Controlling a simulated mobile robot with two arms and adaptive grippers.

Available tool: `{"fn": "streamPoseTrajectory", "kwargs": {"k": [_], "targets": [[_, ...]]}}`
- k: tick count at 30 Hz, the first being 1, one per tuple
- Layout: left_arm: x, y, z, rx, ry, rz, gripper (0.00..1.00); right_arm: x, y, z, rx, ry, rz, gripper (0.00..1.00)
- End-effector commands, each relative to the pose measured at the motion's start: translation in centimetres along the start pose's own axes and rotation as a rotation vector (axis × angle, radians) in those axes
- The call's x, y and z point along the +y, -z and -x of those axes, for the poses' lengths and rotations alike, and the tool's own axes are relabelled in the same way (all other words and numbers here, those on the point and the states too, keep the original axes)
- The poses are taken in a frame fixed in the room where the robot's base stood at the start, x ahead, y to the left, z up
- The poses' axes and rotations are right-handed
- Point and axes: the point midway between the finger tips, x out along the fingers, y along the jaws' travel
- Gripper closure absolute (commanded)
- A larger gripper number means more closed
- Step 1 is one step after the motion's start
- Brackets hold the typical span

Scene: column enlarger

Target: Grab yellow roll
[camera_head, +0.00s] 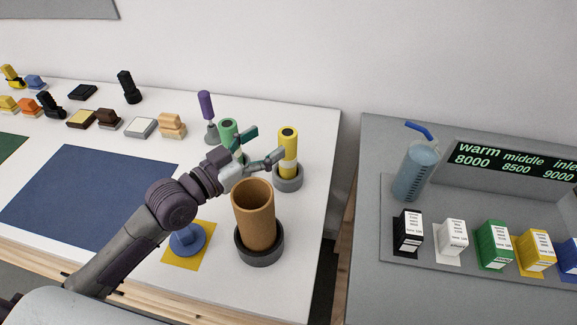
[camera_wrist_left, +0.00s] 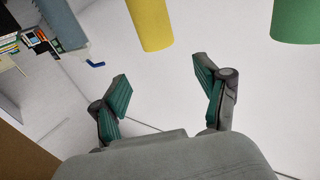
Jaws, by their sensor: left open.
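The yellow roll (camera_head: 288,148) stands upright in a round grey holder (camera_head: 288,181) near the right end of the white table. My left gripper (camera_head: 260,146) is open and empty, just left of the roll in the head view, its fingers pointing right. In the left wrist view the yellow roll (camera_wrist_left: 150,24) shows at the top, beyond the open fingers (camera_wrist_left: 163,85) and apart from them. The roll's other end is cut off there. My right gripper is not in view.
A green roll (camera_head: 228,131) stands just behind my left gripper; it also shows in the left wrist view (camera_wrist_left: 297,20). A tall brown cylinder (camera_head: 253,215) in a dark holder stands in front. A purple-handled tool (camera_head: 206,110) stands behind. A grey table (camera_head: 375,275) is at right, past a gap.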

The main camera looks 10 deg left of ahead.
Motion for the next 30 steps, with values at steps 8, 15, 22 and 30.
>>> {"fn": "streamPoseTrajectory", "kwargs": {"k": [8, 15, 22, 30], "targets": [[0.0, -3.6, -0.1, 0.001, 0.000, 0.000, 0.26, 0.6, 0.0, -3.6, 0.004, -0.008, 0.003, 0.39], [-0.1, -3.2, -2.4, 0.002, 0.001, 0.001, 0.26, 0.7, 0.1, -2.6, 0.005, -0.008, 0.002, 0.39], [-0.3, -3.1, -5.6, 0.001, 0.000, 0.001, 0.26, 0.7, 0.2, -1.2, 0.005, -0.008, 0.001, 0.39], [-0.3, -3.5, -7.6, 0.000, 0.000, 0.000, 0.26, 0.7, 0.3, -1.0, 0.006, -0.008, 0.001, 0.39]]}}
